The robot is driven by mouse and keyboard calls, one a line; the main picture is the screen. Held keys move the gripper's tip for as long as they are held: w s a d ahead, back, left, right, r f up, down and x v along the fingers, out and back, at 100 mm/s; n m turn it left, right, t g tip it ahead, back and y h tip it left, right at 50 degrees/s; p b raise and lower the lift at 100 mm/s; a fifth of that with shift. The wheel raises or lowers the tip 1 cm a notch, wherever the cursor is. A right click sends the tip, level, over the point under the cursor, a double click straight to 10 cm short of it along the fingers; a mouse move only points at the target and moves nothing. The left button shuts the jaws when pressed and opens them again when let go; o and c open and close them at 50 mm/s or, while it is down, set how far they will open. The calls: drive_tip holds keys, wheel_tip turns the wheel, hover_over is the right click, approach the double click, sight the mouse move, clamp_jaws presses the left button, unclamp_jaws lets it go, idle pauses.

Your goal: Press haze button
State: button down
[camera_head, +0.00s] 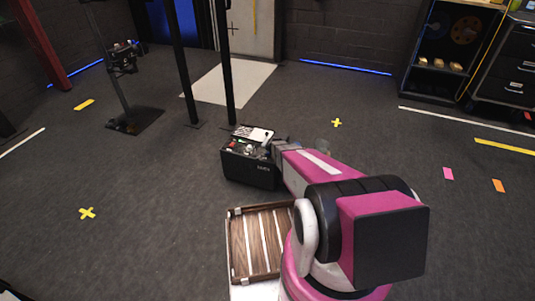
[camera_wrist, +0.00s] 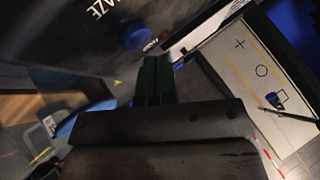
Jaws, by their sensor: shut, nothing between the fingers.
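In the wrist view a dark panel (camera_wrist: 65,35) fills the upper left, with white lettering that reads "AZE", its start cut off. A blue round button (camera_wrist: 133,36) stands on this panel just below the lettering. My gripper (camera_wrist: 154,62) is shut and empty. Its fingertips point at the panel and appear just below and right of the blue button, with no clear contact visible. In the head view the black box (camera_head: 248,172) stands on the floor with small controls on top. My arm reaches to its right side, and the fingertips are hard to make out there.
A slatted wooden crate (camera_head: 238,245) is in front of the black box. Black posts (camera_head: 226,70) rise behind it, and a stand with equipment (camera_head: 124,60) is at the back left. Shelves (camera_head: 445,50) are at the back right. The floor around the box is mostly clear.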

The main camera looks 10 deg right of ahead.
drive_tip(key=shift+f, duration=0.3)
drive_tip(key=shift+f, duration=0.5)
idle(0.7)
drive_tip(key=shift+r, duration=0.9)
drive_tip(key=shift+r, duration=2.5)
